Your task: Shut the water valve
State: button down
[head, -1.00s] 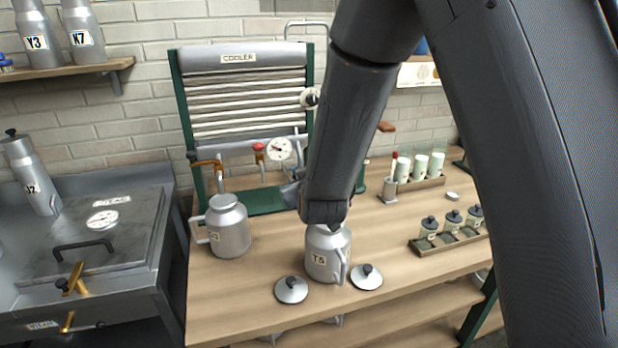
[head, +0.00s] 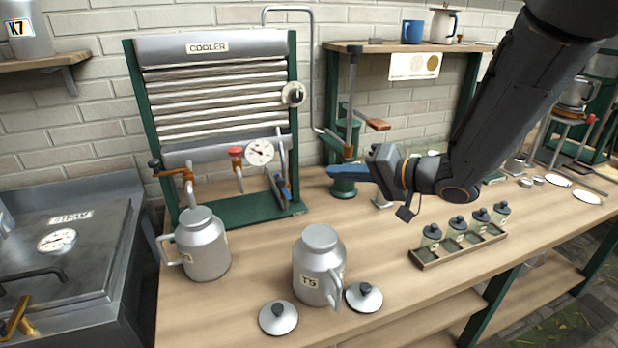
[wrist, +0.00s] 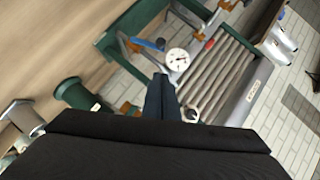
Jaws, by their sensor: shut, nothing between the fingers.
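The cooler (head: 215,92) stands at the back left of the bench in a green frame. A pipe with a blue-ended lever (head: 283,188) is at its lower right; the lever also shows in the wrist view (wrist: 148,44). A red-knobbed tap (head: 236,156) and a copper tap with a dark handle (head: 175,172) are further left. I cannot tell by label which is the water valve. My gripper (head: 332,170) is shut and empty, to the right of the blue-ended lever and apart from it. In the wrist view its fingers (wrist: 161,90) point toward the cooler.
A round gauge (head: 260,151) sits between the red tap and the lever. A green press (head: 345,150) stands close behind my gripper. Can T5 (head: 320,265), another can (head: 203,245), two lids (head: 278,317) and a jar rack (head: 462,247) occupy the bench front.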

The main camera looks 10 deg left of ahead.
jog(key=s+f+p+x, duration=0.1)
jog(key=s+p+x, duration=0.1)
jog(key=x, duration=1)
jog(key=shift+a+f+p, duration=0.35)
jog(key=shift+a+p, duration=0.1)
jog(key=shift+p, duration=0.05)
jog(key=shift+s, duration=0.1)
